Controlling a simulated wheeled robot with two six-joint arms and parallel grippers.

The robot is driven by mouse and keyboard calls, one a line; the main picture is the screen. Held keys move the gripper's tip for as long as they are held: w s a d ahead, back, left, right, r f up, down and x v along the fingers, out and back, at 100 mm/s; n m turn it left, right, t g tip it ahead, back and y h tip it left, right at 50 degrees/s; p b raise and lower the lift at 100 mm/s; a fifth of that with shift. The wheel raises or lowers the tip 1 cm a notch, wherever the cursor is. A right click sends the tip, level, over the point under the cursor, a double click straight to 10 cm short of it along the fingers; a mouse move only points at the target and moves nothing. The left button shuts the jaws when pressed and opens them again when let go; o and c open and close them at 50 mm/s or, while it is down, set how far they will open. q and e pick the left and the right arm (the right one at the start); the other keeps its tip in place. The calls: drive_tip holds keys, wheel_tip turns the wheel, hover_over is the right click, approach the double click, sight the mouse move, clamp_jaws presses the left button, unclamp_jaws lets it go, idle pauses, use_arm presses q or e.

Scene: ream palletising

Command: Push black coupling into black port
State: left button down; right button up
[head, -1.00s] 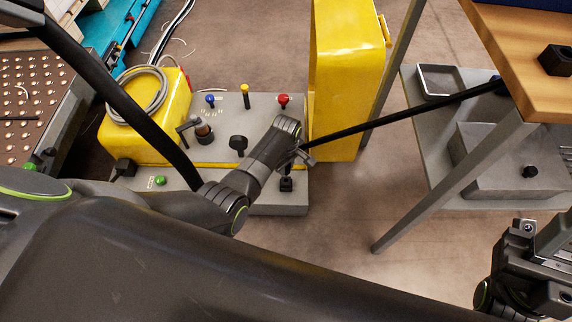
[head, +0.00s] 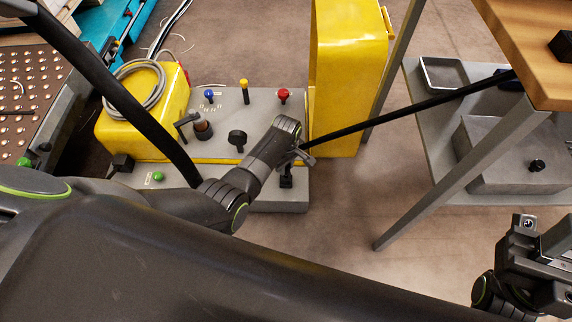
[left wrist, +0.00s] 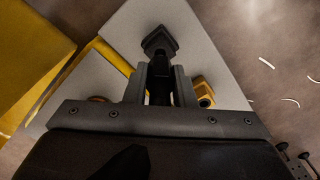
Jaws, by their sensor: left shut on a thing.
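My left gripper (head: 298,157) is over the front right part of the grey panel (head: 262,205), its jaws partly hidden by the wrist. In the left wrist view its two fingers (left wrist: 159,85) are shut on a dark, narrow part between them, which I take for the black coupling (left wrist: 158,72). A black block, seemingly the black port (left wrist: 159,40), lies straight beyond the fingertips; it also shows under the gripper in the head view (head: 286,182). The coupling appears in line with it, but I cannot tell whether it is inside. My right gripper (head: 545,248) is at the lower right, away from the panel.
The panel bears a black knob (head: 237,139) and blue, yellow and red-topped controls (head: 283,94). A yellow cabinet (head: 345,70) stands behind. A long black rod or hose (head: 400,110) runs from near my left gripper to the shelf (head: 440,130) at right. Open floor lies in front.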

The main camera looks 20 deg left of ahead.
use_arm(q)
drive_tip(key=shift+p, duration=0.65)
idle(1.0)
drive_tip(key=shift+f+b, duration=1.3)
drive_tip(key=shift+f, duration=0.35)
drive_tip(key=c, duration=1.1)
unclamp_jaws()
